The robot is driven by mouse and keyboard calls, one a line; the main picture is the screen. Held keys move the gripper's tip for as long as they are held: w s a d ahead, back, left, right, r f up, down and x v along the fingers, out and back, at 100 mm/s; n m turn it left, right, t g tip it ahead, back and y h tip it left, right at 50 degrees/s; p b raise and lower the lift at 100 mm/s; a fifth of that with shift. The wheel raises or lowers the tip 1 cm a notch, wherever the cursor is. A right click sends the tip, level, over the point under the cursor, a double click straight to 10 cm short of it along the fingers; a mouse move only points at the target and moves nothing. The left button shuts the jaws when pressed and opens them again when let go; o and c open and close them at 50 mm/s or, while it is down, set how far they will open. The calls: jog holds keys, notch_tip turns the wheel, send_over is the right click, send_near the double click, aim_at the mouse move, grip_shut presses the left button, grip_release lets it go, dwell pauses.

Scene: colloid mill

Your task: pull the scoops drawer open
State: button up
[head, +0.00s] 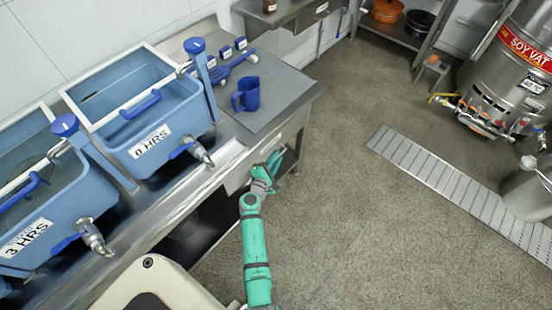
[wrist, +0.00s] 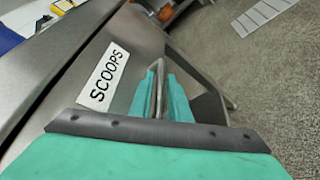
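The scoops drawer (wrist: 75,98) has a grey metal front with a white SCOOPS label (wrist: 103,77), seen large in the wrist view. Its thin bar handle (wrist: 158,78) stands out to the right of the label. My gripper (wrist: 160,98) has one green finger on each side of the handle, close in, and looks shut on it. In the head view my gripper (head: 266,172) is at the counter's front, below the top. The drawer front (head: 237,178) is partly hidden there, and I see no clear gap around it.
The counter (head: 280,92) above carries blue soaking tubs (head: 160,102), a blue jug (head: 247,94) and blue utensils. Metal taps (head: 201,152) overhang its front edge. The floor (head: 345,215) to the right is clear up to a drain grate (head: 440,178) and the soy vat (head: 510,75).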

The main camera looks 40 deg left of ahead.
jog(key=shift+c, duration=0.6)
grip_shut()
dwell(0.8)
